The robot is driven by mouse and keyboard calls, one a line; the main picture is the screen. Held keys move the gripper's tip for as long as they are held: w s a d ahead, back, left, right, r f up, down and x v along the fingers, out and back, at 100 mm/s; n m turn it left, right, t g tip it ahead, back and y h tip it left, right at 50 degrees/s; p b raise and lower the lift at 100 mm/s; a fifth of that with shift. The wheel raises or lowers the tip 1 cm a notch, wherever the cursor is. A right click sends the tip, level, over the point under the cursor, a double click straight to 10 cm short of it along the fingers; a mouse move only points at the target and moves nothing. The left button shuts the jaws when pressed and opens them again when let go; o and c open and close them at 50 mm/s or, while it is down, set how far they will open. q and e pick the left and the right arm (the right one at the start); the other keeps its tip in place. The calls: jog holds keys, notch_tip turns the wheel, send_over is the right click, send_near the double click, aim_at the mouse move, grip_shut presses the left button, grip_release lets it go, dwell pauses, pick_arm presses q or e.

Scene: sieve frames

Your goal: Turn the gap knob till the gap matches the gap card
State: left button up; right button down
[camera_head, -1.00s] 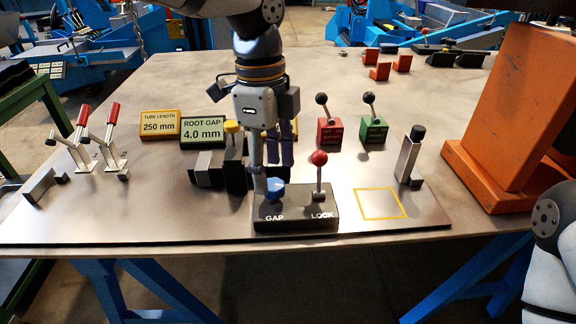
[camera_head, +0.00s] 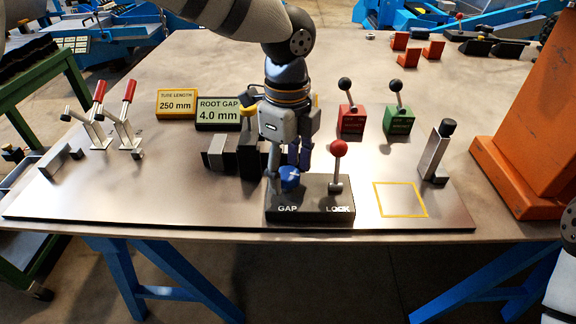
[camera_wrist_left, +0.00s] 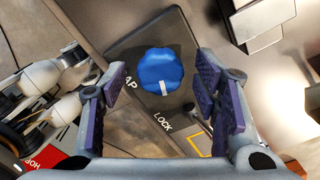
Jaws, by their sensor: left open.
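The blue gap knob (camera_head: 290,179) sits on a black control box (camera_head: 310,213) marked GAP and LOCK. It also shows in the left wrist view (camera_wrist_left: 161,70), with a white mark on its edge. My left gripper (camera_head: 288,172) is above the knob from behind; in the left wrist view its purple-padded fingers (camera_wrist_left: 161,95) are apart, with the knob between and beyond them. I cannot tell any contact. The green gap card (camera_head: 218,113) reads ROOT GAP 4.0 mm. The red-balled lock lever (camera_head: 338,150) stands upright beside the knob. My right gripper is not in view.
A yellow card (camera_head: 176,103) reads TUBE LENGTH 250 mm. Red-handled toggle clamps (camera_head: 128,100) stand at the left. Red (camera_head: 351,119) and green (camera_head: 398,120) lever boxes stand behind. A yellow outlined square (camera_head: 400,199) is bare. An orange block (camera_head: 525,120) stands at the right.

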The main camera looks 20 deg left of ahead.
pick_arm(q)
jog(key=c, duration=1.1)
jog(key=shift+c, duration=0.2)
